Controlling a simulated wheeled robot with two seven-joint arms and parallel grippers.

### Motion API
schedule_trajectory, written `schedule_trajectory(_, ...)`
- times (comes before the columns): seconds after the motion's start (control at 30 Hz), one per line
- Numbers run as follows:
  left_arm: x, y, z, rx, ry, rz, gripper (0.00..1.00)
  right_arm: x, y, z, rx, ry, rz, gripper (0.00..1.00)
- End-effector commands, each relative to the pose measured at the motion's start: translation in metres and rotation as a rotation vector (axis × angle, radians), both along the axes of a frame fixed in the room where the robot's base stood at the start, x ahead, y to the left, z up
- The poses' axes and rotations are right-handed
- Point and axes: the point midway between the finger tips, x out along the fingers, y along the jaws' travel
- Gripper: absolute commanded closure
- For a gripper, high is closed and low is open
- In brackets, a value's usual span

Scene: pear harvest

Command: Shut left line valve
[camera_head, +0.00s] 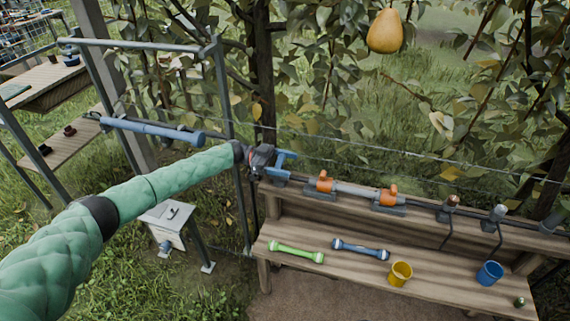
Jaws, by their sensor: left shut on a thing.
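Two orange-handled valves sit on a grey pipe along the back ledge of the wooden bench. The left line valve (324,183) is the nearer one to my gripper, and the right one (388,197) is farther along. My left gripper (284,165) is at the ledge's left end, a short way left of the left valve and apart from its orange handle. It is shut on a small blue part (277,174); what this part is, I cannot tell. The exact turn of the valve handles is too small to tell. My right gripper is not in view.
The bench shelf (330,276) holds a green bar (296,252), a blue bar (361,250), a yellow cup (400,273) and a blue cup (489,273). A pear (385,31) hangs above. A metal frame (222,90) and wires stand near my left arm.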

Motion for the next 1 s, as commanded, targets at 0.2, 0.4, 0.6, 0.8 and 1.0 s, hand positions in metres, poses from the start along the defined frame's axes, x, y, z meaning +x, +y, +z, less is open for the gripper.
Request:
schedule_trajectory(0.2,0.0,0.0,0.0,0.0,0.0,0.001,0.49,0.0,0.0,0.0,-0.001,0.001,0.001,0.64)
schedule_trajectory(0.4,0.0,0.0,0.0,0.0,0.0,0.001,0.05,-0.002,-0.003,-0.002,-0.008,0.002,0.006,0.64)
schedule_trajectory(0.6,0.0,0.0,0.0,0.0,0.0,0.0,0.05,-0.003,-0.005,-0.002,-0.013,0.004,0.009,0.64)
schedule_trajectory(0.8,0.0,0.0,0.006,-0.001,-0.002,0.0,0.05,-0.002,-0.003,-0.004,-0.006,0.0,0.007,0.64)
schedule_trajectory(1.0,0.001,0.001,0.035,-0.001,-0.003,0.0,0.05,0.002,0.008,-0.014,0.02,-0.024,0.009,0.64)
